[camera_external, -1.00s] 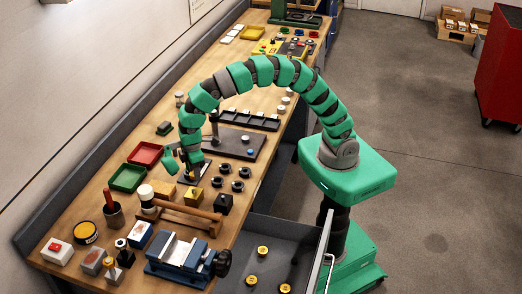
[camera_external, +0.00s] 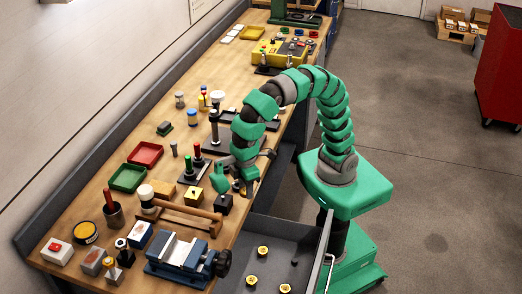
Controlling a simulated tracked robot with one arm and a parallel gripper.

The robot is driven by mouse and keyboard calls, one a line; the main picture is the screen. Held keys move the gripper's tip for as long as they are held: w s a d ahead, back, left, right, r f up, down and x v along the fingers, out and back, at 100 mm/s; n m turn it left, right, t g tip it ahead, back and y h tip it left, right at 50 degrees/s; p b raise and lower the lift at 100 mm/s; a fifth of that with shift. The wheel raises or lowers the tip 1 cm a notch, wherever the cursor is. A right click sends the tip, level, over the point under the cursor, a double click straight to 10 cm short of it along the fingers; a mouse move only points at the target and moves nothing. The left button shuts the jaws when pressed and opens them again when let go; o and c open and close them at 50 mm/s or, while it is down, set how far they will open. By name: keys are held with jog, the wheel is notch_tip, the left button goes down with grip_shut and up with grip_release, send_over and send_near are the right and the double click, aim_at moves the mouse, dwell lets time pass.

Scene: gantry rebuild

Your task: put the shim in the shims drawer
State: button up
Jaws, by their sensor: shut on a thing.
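My gripper (camera_external: 237,186) is above the right edge of the workbench, with its green fingers pointing down. It is shut on a small brownish-gold piece, the shim (camera_external: 238,185), which is mostly hidden by the fingers. An open grey drawer (camera_external: 318,228) sticks out from the bench at the lower right, below and to the right of my gripper. It holds a few yellow round pieces (camera_external: 263,250) and a small dark piece. No label is readable on it, so I cannot tell whether it is the shims drawer.
A black block (camera_external: 223,204) and a yellow block (camera_external: 193,196) stand close to my gripper. A plate with green and red knobs (camera_external: 190,175) is to the left.

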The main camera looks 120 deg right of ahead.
jog(key=s+a+f+b, duration=0.1)
jog(key=s+a+b, duration=0.4)
jog(key=s+a, duration=0.55)
send_over(285, 266)
notch_tip(285, 266, down, 24)
jog(key=r, duration=0.1)
jog(key=shift+w+f+p, duration=0.1)
jog(key=shift+f+p, duration=0.2)
jog(key=shift+f, duration=0.4)
jog(key=shift+f, duration=0.1)
notch_tip(285, 266, down, 10)
jog(key=b, duration=0.2)
jog(key=shift+b, duration=0.3)
jog(key=o, duration=1.1)
